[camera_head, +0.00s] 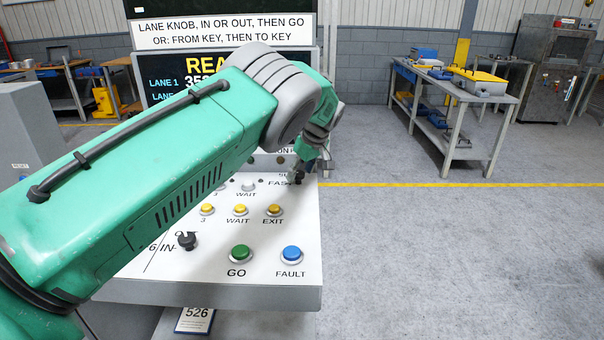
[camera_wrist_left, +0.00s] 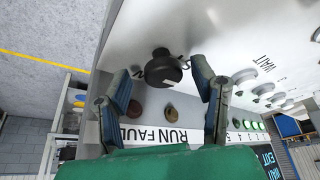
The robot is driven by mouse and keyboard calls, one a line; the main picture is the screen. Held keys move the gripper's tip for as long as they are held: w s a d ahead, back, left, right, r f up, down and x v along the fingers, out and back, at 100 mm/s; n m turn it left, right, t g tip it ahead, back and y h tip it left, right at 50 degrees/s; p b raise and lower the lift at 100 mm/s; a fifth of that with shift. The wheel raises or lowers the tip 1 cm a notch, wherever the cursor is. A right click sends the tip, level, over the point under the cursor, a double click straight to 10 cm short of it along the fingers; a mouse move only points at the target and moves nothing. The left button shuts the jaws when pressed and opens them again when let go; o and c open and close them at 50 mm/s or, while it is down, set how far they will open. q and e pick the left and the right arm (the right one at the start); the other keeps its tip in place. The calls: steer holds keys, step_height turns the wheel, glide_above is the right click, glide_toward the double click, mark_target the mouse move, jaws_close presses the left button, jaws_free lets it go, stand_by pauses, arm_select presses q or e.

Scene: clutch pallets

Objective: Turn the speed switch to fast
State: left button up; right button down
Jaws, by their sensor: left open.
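The speed switch is a black knob (camera_head: 297,178) at the right edge of the white control panel (camera_head: 205,272), beside a partly covered label reading "FAS". In the left wrist view a black knob (camera_wrist_left: 163,68) stands between the two fingers of my left gripper (camera_wrist_left: 158,77). The fingers are spread, one on each side of it, with gaps showing. In the head view my left gripper (camera_head: 301,168) is above the panel's right edge, mostly behind my arm. The knob's pointer direction is hard to read. My right gripper is not in view.
Yellow WAIT (camera_head: 240,209) and EXIT (camera_head: 273,210) buttons, a green GO button (camera_head: 240,254), a blue FAULT button (camera_head: 291,255) and another black knob (camera_head: 187,241) sit nearer on the panel. A display (camera_head: 163,83) stands behind. The floor at right is clear up to a workbench (camera_head: 452,97).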

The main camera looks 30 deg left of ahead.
arm_select(q)
steer(key=w+v, duration=0.1)
steer(key=v, duration=1)
steer(key=shift+s+d+r, duration=0.15)
steer(key=shift+s+d, duration=0.1)
steer(key=shift+s, duration=0.2)
steer(key=shift+a, duration=0.1)
